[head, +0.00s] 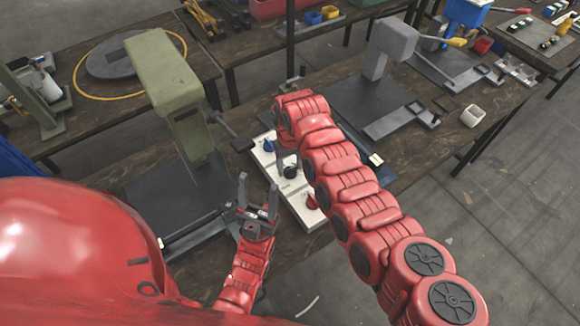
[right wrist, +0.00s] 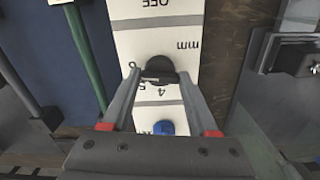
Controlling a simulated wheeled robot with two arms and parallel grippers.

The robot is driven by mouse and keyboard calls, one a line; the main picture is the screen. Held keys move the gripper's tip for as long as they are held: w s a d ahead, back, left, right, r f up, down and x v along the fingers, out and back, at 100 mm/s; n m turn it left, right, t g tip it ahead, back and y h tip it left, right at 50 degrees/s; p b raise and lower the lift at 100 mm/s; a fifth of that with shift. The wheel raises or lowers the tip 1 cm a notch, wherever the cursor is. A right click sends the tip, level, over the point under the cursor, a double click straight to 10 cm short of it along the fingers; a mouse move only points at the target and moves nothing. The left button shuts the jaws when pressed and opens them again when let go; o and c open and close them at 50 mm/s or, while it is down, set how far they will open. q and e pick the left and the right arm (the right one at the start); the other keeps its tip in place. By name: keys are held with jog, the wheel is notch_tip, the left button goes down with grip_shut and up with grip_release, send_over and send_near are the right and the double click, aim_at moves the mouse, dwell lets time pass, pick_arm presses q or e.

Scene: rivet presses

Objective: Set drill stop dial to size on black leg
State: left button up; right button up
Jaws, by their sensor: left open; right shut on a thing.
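A long white panel (head: 297,199) lies on the bench with a blue knob (head: 268,146), a black dial (head: 290,172) and a red knob (head: 312,201) in a row. In the right wrist view the black dial (right wrist: 160,68) sits beside upside-down printing: "mm" and small numbers. The blue knob (right wrist: 163,127) is nearer the wrist. My right gripper (right wrist: 159,76) is shut on the black dial, a finger at each side. My left gripper (head: 258,194) is open and empty, left of the panel near the red knob. A dark upright leg (head: 290,40) stands behind; no size is readable on it.
A green press (head: 165,75) stands left of the panel, its dark base beside my left gripper. Open floor (head: 480,220) lies at the right.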

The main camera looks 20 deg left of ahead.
aim_at(290, 169)
jog(key=shift+w, duration=0.1)
dwell(0.3)
jog(key=o, duration=1.4)
jog(key=shift+r, duration=0.15)
jog(key=shift+r, duration=0.35)
notch_tip(290, 169, up, 16)
jog(key=p, duration=0.5)
jog(key=shift+r, duration=0.25)
